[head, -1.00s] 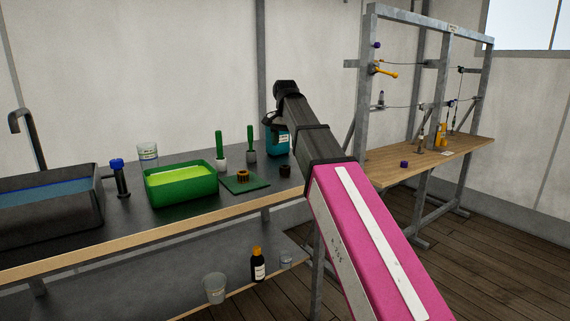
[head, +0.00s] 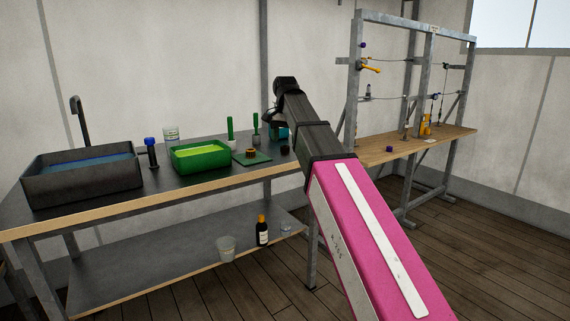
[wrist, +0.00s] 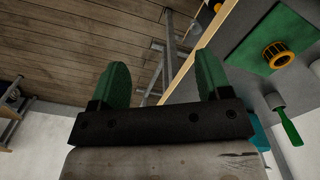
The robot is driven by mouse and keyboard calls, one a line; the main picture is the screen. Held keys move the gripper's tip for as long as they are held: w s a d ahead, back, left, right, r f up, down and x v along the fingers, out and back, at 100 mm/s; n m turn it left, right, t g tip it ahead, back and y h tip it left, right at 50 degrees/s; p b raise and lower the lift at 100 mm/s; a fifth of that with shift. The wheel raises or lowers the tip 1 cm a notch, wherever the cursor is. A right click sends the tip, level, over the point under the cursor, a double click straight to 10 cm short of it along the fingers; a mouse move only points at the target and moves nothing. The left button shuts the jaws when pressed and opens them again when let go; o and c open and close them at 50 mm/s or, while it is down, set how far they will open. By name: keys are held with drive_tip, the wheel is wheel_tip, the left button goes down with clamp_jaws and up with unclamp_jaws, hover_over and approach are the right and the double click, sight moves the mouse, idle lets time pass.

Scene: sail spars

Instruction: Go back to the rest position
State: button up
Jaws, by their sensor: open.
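My gripper (wrist: 162,85) shows in the wrist view with its two green fingers spread wide and nothing between them. In the head view my pink and black arm reaches up in front of the right end of the dark workbench (head: 110,203); the fingers are not clearly visible there. The wrist view looks past the fingers at the plank floor (wrist: 70,45) and the bench edge. A green mat (wrist: 247,55) with an orange-brown ring (wrist: 277,56) lies right of the fingers, apart from them.
The bench holds a grey basin (head: 80,180), a green tub (head: 200,158), a blue-capped cylinder (head: 152,153) and green-handled tools. A dark bottle (head: 262,231) and a clear cup (head: 226,248) are on the lower shelf. A metal frame with a wooden shelf (head: 400,147) stands at right. Floor in front is open.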

drive_tip(key=s+d+f+n, duration=0.1)
drive_tip(key=s+d+f, duration=0.15)
drive_tip(key=f, duration=0.65)
drive_tip(key=s+d+f+n, duration=0.1)
drive_tip(key=d+f, duration=0.3)
drive_tip(key=f, duration=0.6)
drive_tip(key=s+d+f+n, duration=0.15)
drive_tip(key=d+f, duration=0.25)
drive_tip(key=f, duration=0.5)
drive_tip(key=s+d+f+n, duration=0.1)
drive_tip(key=s+d+f, duration=0.3)
drive_tip(key=s+f, duration=0.3)
drive_tip(key=s+d+f, duration=0.4)
drive_tip(key=s+f, duration=0.2)
drive_tip(key=f, duration=0.6)
drive_tip(key=shift+s+f+n, duration=0.3)
drive_tip(key=shift+s+n, duration=0.05)
drive_tip(key=shift+s, duration=0.05)
drive_tip(key=shift+d, duration=0.1)
